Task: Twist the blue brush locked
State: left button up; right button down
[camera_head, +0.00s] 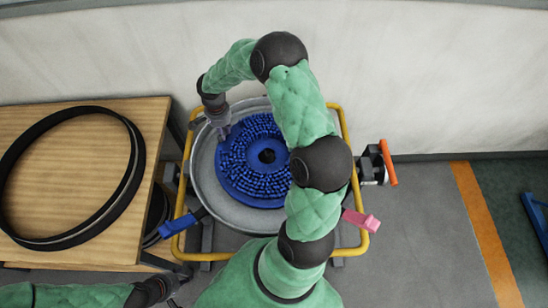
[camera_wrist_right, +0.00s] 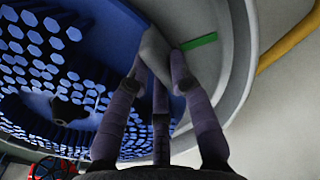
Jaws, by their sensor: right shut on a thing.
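The blue brush (camera_head: 240,186), a round disc with dense blue bristles and a dark centre hole, lies bristles up in the round grey tank (camera_head: 203,178). My right gripper (camera_head: 222,131) reaches over to the brush's far left edge. In the right wrist view, my right gripper (camera_wrist_right: 160,72) is shut on a grey tab (camera_wrist_right: 154,50) at the edge of the blue brush (camera_wrist_right: 40,62). A green mark (camera_wrist_right: 198,42) is on the tank wall beside the tab. My right arm hides the brush's right side. My left gripper (camera_head: 172,300) is at the bottom left, partly cut off, away from the brush.
A yellow tube frame (camera_head: 344,124) surrounds the tank, with a blue handle (camera_head: 177,226) and a pink handle (camera_head: 361,220) at the front. A wooden table (camera_head: 135,245) with a black ring (camera_head: 137,175) stands left. An orange lever (camera_head: 387,162) is right. A wall (camera_head: 440,70) stands behind.

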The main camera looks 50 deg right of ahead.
jog(key=shift+w+d, duration=0.1)
jog(key=shift+w+d+m+b, duration=0.1)
jog(key=shift+d+m+b, duration=0.3)
jog(key=shift+d+m, duration=0.35)
jog(key=c, duration=1)
grip_release()
jog(key=shift+d, duration=0.1)
notch_tip(320, 180, up, 12)
jog(key=shift+r, duration=0.1)
